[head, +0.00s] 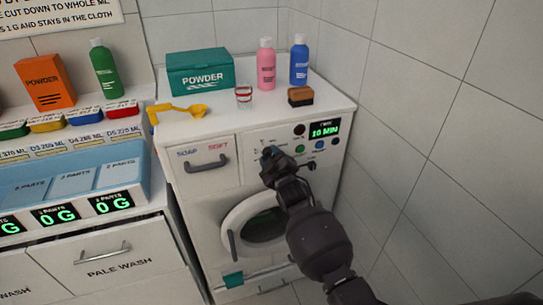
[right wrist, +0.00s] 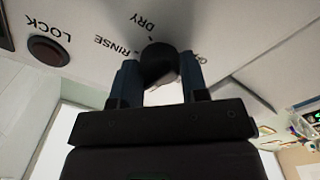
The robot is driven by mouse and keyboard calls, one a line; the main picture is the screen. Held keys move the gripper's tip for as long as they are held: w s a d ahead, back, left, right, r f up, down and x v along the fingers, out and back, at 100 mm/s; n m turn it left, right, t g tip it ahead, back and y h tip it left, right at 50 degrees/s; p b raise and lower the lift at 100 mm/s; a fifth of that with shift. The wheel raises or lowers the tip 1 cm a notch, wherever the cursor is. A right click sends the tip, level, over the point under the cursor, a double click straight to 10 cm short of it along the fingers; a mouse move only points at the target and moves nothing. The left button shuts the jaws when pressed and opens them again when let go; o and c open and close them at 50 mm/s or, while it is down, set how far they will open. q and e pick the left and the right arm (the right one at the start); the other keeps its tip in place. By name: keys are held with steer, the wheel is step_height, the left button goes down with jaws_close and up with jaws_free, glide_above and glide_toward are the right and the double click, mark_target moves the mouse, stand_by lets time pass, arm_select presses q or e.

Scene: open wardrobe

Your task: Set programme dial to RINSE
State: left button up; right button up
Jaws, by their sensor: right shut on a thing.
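The washing machine (head: 205,205) stands in the middle of the head view. My right gripper (head: 271,154) reaches its front panel and covers the programme dial there. In the right wrist view the dark round dial (right wrist: 160,62) sits between the two fingers of my right gripper (right wrist: 160,80), which is shut on it. Around the dial the upside-down labels RINSE (right wrist: 112,46) and DRY (right wrist: 144,20) can be read; another label at the right is partly hidden. I cannot tell which label the dial points to. My left gripper is not in view.
A red LOCK button (right wrist: 48,50) is beside the labels. The panel display (head: 324,129) reads 10 MIN. On top stand a teal powder box (head: 200,75), a pink bottle (head: 266,66), a blue bottle (head: 299,62) and a sponge (head: 300,96). A tiled wall (head: 430,120) is close at right.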

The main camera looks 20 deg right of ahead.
steer(key=m+p, duration=0.1)
steer(key=m, duration=0.3)
steer(key=shift+m, duration=0.3)
steer(key=m+p, duration=0.1)
steer(key=m, duration=0.1)
steer(key=shift+m, duration=1.3)
steer(key=m+p, duration=0.1)
steer(key=m, duration=0.1)
steer(key=shift+m, duration=0.8)
steer(key=o, duration=0.9)
